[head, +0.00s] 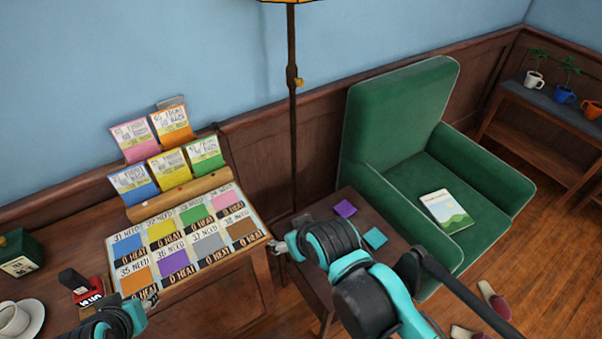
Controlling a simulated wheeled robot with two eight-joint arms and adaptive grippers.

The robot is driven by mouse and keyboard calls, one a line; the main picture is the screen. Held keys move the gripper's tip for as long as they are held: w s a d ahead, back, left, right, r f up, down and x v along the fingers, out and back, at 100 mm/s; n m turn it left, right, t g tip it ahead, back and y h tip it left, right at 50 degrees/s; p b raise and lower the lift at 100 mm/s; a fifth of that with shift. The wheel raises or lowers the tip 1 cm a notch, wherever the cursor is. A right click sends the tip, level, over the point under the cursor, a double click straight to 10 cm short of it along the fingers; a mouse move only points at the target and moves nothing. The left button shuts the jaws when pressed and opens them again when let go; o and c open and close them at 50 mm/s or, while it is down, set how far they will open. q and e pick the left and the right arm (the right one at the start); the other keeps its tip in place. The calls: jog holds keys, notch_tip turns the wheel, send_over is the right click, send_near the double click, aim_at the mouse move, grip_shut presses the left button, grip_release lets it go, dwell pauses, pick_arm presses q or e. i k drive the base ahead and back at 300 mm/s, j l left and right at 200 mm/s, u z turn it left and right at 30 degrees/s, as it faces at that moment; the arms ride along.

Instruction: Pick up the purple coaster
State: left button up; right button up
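The purple coaster (345,208) lies flat on the small dark wooden side table (348,193) beside the green armchair. A teal coaster (375,238) lies nearer on the same table, close to its right edge. My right gripper (279,247) is left of the coaster, by the side table's left edge, apart from the coaster. Its fingers are too small to read. My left gripper (150,299) is far to the left, over the front edge of the desk, and its fingers are also unclear. My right arm hides much of the side table's near part.
A floor lamp pole (292,120) stands behind the side table. The green armchair (405,125) holds a book (445,211). The desk at left carries a board of coloured cards (187,241), a red stamp (88,291) and a cup (12,318). Slippers (494,300) lie on the floor.

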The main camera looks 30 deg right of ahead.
aim_at(344, 208)
jog(key=k+z, duration=0.1)
jog(key=z, duration=1.2)
jog(key=i+z, duration=0.4)
jog(key=k+l, duration=0.05)
